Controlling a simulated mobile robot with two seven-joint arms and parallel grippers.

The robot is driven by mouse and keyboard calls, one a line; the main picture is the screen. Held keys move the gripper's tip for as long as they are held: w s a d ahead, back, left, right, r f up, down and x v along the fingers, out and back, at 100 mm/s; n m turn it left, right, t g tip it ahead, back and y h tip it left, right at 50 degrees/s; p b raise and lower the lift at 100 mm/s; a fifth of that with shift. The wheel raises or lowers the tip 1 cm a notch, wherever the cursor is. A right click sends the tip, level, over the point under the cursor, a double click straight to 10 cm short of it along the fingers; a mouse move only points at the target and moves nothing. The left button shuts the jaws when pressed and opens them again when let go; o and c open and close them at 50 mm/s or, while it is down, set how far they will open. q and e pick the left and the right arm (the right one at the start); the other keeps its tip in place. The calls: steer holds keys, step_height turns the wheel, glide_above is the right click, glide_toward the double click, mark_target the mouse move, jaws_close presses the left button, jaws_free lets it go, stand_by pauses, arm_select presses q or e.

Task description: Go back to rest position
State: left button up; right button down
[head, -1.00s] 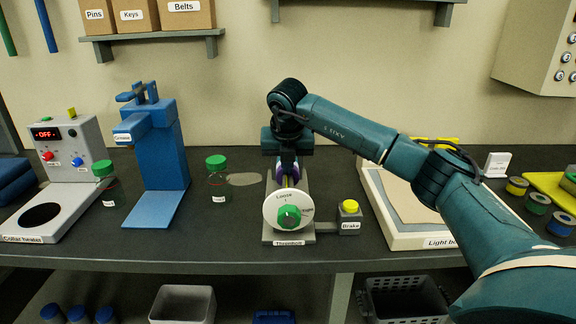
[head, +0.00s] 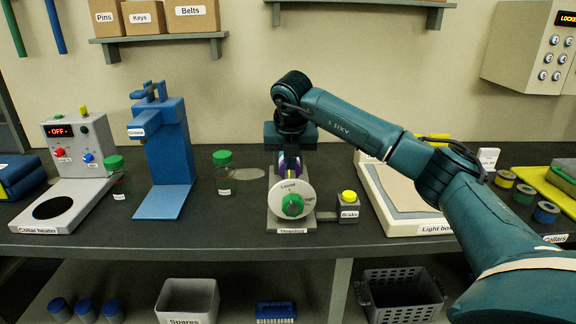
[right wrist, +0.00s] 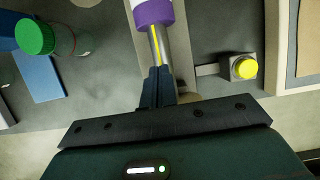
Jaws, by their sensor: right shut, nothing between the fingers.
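My right gripper (head: 290,152) hangs over the back of the dial device (head: 292,200) on the counter. In the right wrist view its dark fingers (right wrist: 157,85) are closed together with nothing between them. A metal rod with a yellow stripe (right wrist: 158,46) lies just beyond the fingertips, and I cannot tell whether they touch it. A purple collar (right wrist: 152,13) is at the rod's far end. The dial has a green knob and shows "Loose". My left gripper is in neither current view.
The yellow brake button (head: 349,197) stands right of the dial device, with the light box (head: 420,228) beyond. A green-capped jar (head: 223,175), blue press (head: 168,155) and collar heater (head: 75,170) stand left. A wall shelf (head: 160,40) hangs above; bins sit below.

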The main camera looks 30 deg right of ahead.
steer(key=v, duration=0.7)
steer(key=shift+r, duration=0.25)
